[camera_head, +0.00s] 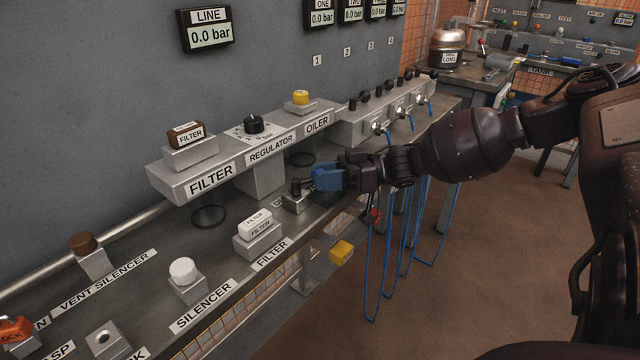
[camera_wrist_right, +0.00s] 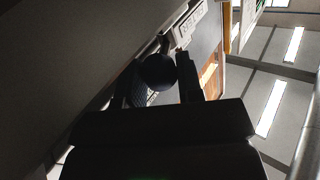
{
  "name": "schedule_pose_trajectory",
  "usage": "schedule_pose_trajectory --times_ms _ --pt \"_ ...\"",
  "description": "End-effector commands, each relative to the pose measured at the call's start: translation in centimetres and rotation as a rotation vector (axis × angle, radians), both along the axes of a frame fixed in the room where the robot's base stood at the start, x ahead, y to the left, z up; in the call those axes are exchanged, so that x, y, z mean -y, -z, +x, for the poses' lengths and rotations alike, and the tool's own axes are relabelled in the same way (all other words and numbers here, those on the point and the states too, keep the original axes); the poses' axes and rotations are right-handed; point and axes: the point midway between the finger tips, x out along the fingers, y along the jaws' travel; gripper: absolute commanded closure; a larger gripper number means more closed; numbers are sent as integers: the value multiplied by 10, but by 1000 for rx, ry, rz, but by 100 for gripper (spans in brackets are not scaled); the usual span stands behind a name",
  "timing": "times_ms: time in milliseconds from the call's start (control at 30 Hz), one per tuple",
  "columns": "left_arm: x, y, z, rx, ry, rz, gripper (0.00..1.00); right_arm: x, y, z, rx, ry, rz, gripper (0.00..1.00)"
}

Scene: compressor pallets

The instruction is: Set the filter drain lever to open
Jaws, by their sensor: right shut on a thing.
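The filter drain lever (camera_head: 296,187) is a small black-knobbed lever on a grey block (camera_head: 296,204) at the bench's front edge, below the regulator. My right gripper (camera_head: 310,185), with blue fingers, reaches it from the right and is shut on it. In the right wrist view a dark round knob (camera_wrist_right: 158,70) sits between the fingers of my right gripper (camera_wrist_right: 163,84). The fingers and a dark label edge partly hide the lever's base, and I cannot tell the lever's exact angle. My left gripper is not in view.
Behind is the raised FILTER, REGULATOR and OILER shelf (camera_head: 225,179). A white filter block (camera_head: 257,235) stands left of the lever. A yellow block (camera_head: 341,252) sits below the front edge. Blue hoses (camera_head: 385,270) hang under my right arm. The floor at the right is clear.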

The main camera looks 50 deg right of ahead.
Motion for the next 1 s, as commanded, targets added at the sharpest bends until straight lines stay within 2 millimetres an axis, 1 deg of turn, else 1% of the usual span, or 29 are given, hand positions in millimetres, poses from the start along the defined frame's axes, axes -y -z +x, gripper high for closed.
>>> schedule_pose_trajectory --times_ms 33,300,500,733,767,800,867,900,1000 --pt "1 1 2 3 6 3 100 1 4 2 -4 -19 -2 90" --pt "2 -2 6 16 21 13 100 2 0 5 0 -79 0 90" --pt "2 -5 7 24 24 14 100 2 -1 5 3 -88 1 90" --pt "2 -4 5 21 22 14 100 2 -2 5 4 -87 1 90" --pt "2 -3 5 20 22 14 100 2 -2 5 4 -87 1 63" --pt "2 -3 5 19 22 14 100 2 -2 5 4 -87 1 57" --pt "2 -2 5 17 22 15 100 2 -2 5 4 -87 1 48" --pt "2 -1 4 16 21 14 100 2 -2 5 3 -87 1 42" --pt "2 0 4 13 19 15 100 2 -1 5 3 -87 0 42"
